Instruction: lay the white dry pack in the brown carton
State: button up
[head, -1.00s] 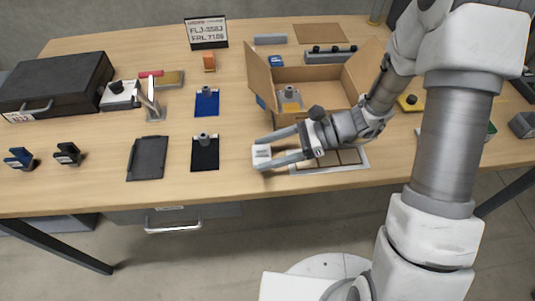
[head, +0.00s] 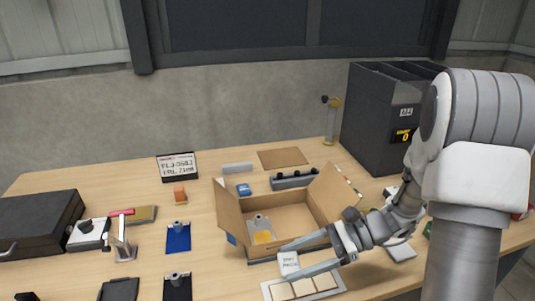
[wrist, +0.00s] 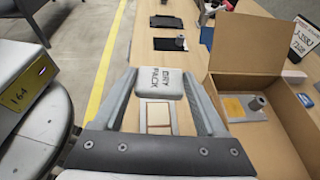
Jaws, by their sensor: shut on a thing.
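The white dry pack (wrist: 166,84) is a small white block with dark lettering, held between the fingertips of my gripper (wrist: 167,90) in the wrist view. In the head view the pack (head: 289,264) is at the tips of my gripper (head: 290,261), just in front of the brown carton. The brown carton (head: 286,215) is open at the top with its flaps spread. Inside it a grey item with a round knob and a yellow patch (head: 263,233) lies at the left. The carton (wrist: 240,66) also stands at the right of the wrist view.
A white-framed tray with light panels (head: 305,285) lies in front of the carton. Blue (head: 178,238) and black (head: 177,288) clipboards lie to its left. A dark machine (head: 385,115) stands back right.

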jog(key=w+d+m+t+h+p, duration=0.1)
jog(key=w+d+m+t+p, duration=0.1)
jog(key=w+m+t, duration=0.2)
jog(key=w+d+m+t+h+p, duration=0.2)
jog(key=w+m+t, duration=0.2)
jog(key=w+d+m+t+h+p, duration=0.1)
jog(key=w+d+m+t+p, duration=0.1)
jog(key=w+m+t, duration=0.1)
jog(key=shift+w+d+m+t+h, duration=0.2)
jog(key=shift+w+t, duration=0.2)
jog(key=shift+w, duration=0.1)
jog(key=shift+w+d+m+t+h, duration=0.15)
jog(key=shift+w+m+t+h, duration=0.05)
jog(key=shift+w+t, duration=0.25)
jog(key=shift+s+d+f+m+t+h, duration=0.1)
jog(key=shift+s+d+m+t+h, duration=0.15)
jog(key=shift+m+h, duration=0.3)
jog(key=shift+s+d+f+m+t+h, duration=0.15)
jog(key=shift+m+t+h, duration=0.15)
jog(key=shift+m+h, duration=0.25)
jog(key=shift+w+r, duration=0.1)
